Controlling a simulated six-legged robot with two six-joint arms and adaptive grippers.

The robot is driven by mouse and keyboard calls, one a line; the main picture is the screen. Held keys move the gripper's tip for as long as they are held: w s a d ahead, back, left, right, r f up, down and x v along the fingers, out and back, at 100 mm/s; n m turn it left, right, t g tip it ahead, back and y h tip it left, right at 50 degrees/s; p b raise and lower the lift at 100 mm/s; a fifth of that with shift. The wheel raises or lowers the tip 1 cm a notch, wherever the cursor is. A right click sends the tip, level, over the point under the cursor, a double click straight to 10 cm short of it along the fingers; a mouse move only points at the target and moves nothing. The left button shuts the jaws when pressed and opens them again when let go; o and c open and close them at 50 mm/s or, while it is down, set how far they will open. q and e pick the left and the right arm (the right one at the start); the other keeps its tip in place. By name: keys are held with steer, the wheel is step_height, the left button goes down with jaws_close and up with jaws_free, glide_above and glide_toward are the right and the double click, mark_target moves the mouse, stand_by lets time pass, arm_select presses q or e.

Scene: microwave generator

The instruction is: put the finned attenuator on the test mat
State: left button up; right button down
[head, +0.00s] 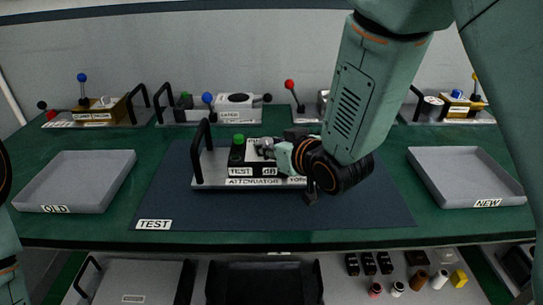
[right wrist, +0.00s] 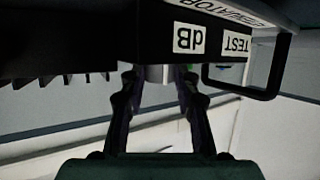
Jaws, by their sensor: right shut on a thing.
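The finned attenuator (head: 296,133) shows as a dark piece on the plate labelled ATTENUATOR (head: 212,182), which appears over the middle of the test mat (head: 200,212). In the right wrist view its dark fins (right wrist: 65,79) show at the left, beside a black block (right wrist: 210,40) labelled TEST and dB. My right gripper (head: 272,150) reaches in from the right at the unit's top. Its fingers (right wrist: 155,85) are shut on a pale part there, apparently of the attenuator; the contact is partly hidden. My left gripper is out of view.
A grey OLD tray (head: 75,180) stands at the left and a grey NEW tray (head: 468,178) at the right; both look empty. Fixtures with levers line the back. A black handle (head: 198,160) rises at the plate's left end. The mat's front strip is clear.

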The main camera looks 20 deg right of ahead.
steer(key=shift+f, duration=0.7)
steer(key=shift+w+f, duration=0.1)
steer(key=shift+f, duration=0.15)
steer(key=shift+w+a+f, duration=0.1)
steer(key=shift+w+a, duration=0.1)
steer(key=shift+w, duration=0.05)
steer(key=shift+s+d, duration=0.1)
steer(key=shift+s, duration=0.05)
steer(key=c, duration=1.3)
jaws_free()
steer(key=shift+s+f, duration=0.15)
steer(key=shift+s, duration=0.05)
steer(key=o, duration=0.3)
steer(key=shift+w+f, duration=0.1)
steer(key=shift+w, duration=0.1)
steer(key=shift+s, duration=0.15)
